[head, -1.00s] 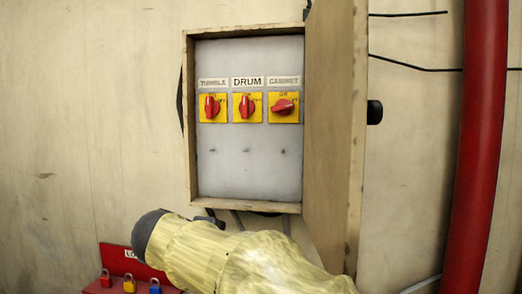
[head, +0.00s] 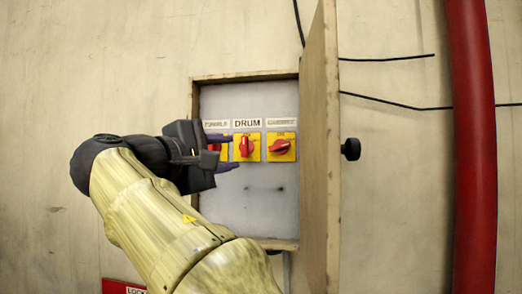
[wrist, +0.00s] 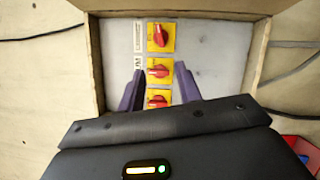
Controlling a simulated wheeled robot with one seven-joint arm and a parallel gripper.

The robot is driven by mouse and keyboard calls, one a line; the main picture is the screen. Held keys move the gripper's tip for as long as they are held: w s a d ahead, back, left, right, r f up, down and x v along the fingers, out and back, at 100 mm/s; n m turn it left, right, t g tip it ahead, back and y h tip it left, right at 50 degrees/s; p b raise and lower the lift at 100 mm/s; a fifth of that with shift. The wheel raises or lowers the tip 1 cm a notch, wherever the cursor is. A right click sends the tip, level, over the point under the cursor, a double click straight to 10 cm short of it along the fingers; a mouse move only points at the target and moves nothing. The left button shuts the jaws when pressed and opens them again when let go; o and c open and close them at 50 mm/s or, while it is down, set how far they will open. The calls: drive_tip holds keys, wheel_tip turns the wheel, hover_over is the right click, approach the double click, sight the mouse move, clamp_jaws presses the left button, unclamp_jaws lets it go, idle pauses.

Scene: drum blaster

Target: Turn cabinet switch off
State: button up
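The cabinet switch (head: 281,147) is the rightmost of three red rotary knobs on yellow plates inside an open wall box. Its knob lies nearly sideways, slightly tilted. In the wrist view it is the top knob (wrist: 157,36). The drum switch (head: 246,147) beside it has an upright knob. The tumble switch (head: 213,148) is partly hidden by my gripper. My gripper (head: 223,153) is open and empty, its dark purple fingers pointing right across the tumble and drum area, left of the cabinet switch. The fingers (wrist: 159,72) also show spread apart in the wrist view.
The box's wooden door (head: 320,150) stands open at the right, close to the cabinet switch, with a black knob (head: 350,149) on its outer side. A red pipe (head: 470,150) runs down the wall further right. A red lockout board (head: 122,286) is at the lower left.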

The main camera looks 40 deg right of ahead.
sight(277, 147)
drive_tip(key=p+x, duration=0.7)
drive_tip(key=x, duration=0.9)
drive_tip(key=shift+d, duration=0.1)
drive_tip(key=shift+w+d+p, duration=0.3)
drive_tip(key=shift+d+p, duration=0.1)
drive_tip(key=shift+d, duration=0.2)
drive_tip(key=shift+f, duration=0.1)
clamp_jaws()
